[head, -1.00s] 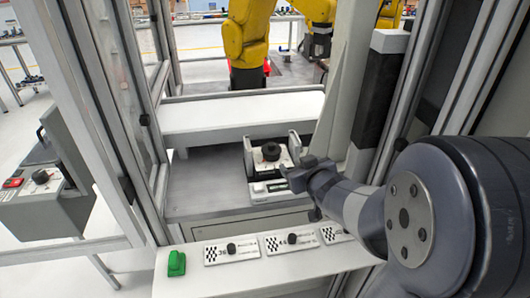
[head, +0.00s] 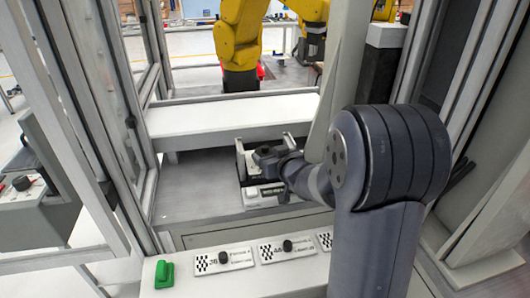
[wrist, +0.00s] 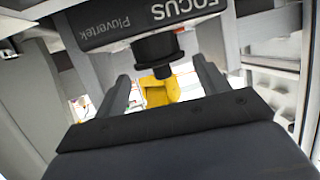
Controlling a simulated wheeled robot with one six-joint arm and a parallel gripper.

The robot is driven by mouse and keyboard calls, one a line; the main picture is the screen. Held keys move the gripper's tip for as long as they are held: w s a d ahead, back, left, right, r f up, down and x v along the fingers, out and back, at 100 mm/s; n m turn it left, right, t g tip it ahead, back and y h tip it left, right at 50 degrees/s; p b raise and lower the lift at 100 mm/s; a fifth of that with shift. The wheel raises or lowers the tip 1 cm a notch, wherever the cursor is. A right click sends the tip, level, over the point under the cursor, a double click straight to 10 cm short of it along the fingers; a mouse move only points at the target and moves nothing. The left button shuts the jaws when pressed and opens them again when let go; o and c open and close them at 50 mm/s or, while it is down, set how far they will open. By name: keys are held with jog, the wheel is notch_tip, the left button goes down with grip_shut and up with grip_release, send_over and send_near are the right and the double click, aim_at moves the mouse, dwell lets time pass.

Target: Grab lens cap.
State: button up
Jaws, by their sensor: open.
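A black round piece, apparently the lens cap (wrist: 157,48), sticks out from a grey unit (wrist: 105,24) marked "FOCUS" and "Pluvertek" in the wrist view. It has a wide part and a narrower stub. In the head view the black piece (head: 264,155) sits on top of the small unit between two upright plates, on the shelf. My gripper (wrist: 163,85) is open and empty, with one finger to each side of the black piece in the wrist view and a gap on both sides. In the head view my gripper (head: 285,164) is right beside the unit and hides part of it.
A white beam (head: 230,120) runs behind the unit. Frame posts (head: 142,130) stand at the left. The shelf left of the unit (head: 195,190) is clear.

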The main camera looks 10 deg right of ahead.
aim_at(265, 150)
jog(key=shift+x, duration=1.4)
jog(key=shift+c, duration=0.2)
jog(key=c, duration=0.7)
